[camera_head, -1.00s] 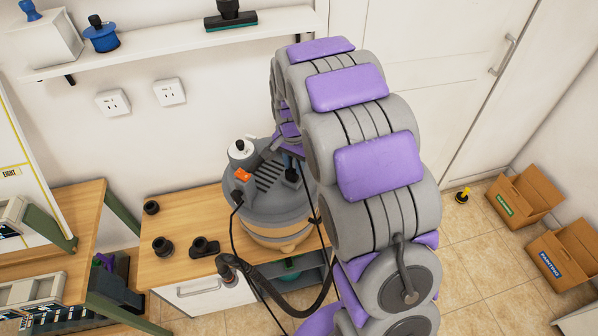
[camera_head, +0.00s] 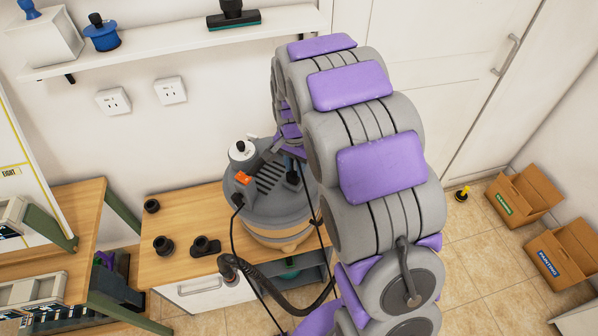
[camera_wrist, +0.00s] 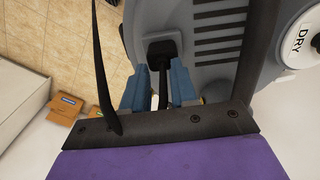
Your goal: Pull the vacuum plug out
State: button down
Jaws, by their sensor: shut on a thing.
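The vacuum (camera_head: 268,205) is a grey drum with a beige lower band, standing on the wooden cabinet top. Its black plug (camera_wrist: 161,48) sits at the vacuum's top, beside the dark vent slots; it also shows in the head view (camera_head: 292,177). My gripper (camera_wrist: 158,78) has blue fingers, one on each side of the plug's dark stem, and is shut on it. The fingers hide part of the plug. In the head view my arm covers most of the gripper. I cannot tell whether the plug is fully seated.
A black cable (camera_wrist: 98,70) hangs close to my gripper. A white DRY knob (camera_wrist: 302,35) and an orange switch (camera_head: 243,177) are on the vacuum's top. A black hose (camera_head: 285,303) curves in front. Black fittings (camera_head: 205,246) lie on the cabinet top. Wall outlets (camera_head: 113,101) are behind.

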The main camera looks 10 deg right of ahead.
jog(key=shift+s+a+f, duration=0.2)
jog(key=shift+s+f, duration=0.2)
jog(key=shift+f, duration=0.15)
jog(key=c, duration=1.1)
grip_release()
jog(key=o, duration=0.3)
jog(key=shift+w+r, duration=0.15)
jog(key=shift+r, duration=0.35)
notch_tip(320, 180, up, 17)
jog(key=p, duration=0.4)
jog(key=s+f+n+g, duration=0.1)
jog(key=s+n, duration=0.8)
jog(key=s, duration=2.4)
jog(key=shift+f+g, duration=0.4)
jog(key=shift+f, duration=0.2)
